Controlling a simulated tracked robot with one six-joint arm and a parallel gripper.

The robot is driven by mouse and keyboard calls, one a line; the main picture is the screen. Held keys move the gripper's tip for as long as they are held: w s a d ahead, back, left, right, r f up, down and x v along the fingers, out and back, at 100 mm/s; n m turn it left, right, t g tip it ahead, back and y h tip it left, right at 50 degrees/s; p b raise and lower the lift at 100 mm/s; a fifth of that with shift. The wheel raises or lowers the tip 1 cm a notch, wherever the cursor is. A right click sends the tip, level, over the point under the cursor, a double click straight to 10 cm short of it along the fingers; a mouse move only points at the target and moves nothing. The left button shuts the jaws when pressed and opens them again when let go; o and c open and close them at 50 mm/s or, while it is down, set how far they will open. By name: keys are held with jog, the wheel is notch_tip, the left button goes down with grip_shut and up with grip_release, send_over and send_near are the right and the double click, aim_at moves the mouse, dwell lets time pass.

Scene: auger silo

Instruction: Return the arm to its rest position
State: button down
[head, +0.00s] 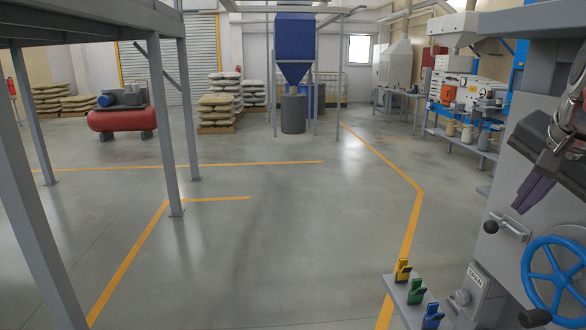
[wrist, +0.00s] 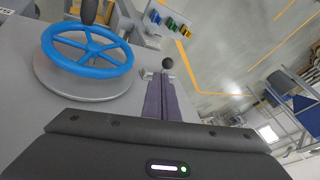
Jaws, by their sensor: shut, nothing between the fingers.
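My gripper (head: 524,204) is at the right of the head view, in front of the grey machine housing (head: 478,182). Its two purple fingers point down and lie together with nothing between them. In the wrist view my gripper (wrist: 163,83) also shows closed fingers. The fingertips appear close to a lever with a black ball knob (wrist: 167,63); whether they touch it I cannot tell. That lever (head: 491,227) shows below the fingers in the head view. The upper part of my arm is cut off by the right edge.
A blue handwheel (head: 556,272) is on the housing below my gripper. Yellow (head: 402,270), green (head: 417,291) and blue (head: 432,316) clips stand on a ledge beside a box marked DRAIN (head: 474,279). Grey posts (head: 168,130) stand at left. The middle floor is clear.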

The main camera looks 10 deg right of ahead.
jog(key=s+a+f+n+y, duration=0.1)
jog(key=s+a+f+n, duration=0.2)
jog(key=a+f+n, duration=0.4)
jog(key=s+a+f+n+y, duration=0.2)
jog(key=a+f+n, duration=0.6)
jog(key=a+f, duration=1)
jog(key=s+a, duration=0.2)
jog(key=a, duration=0.2)
jog(key=shift+s+f, duration=0.25)
jog(key=shift+f, duration=0.05)
jog(key=shift+a, duration=0.1)
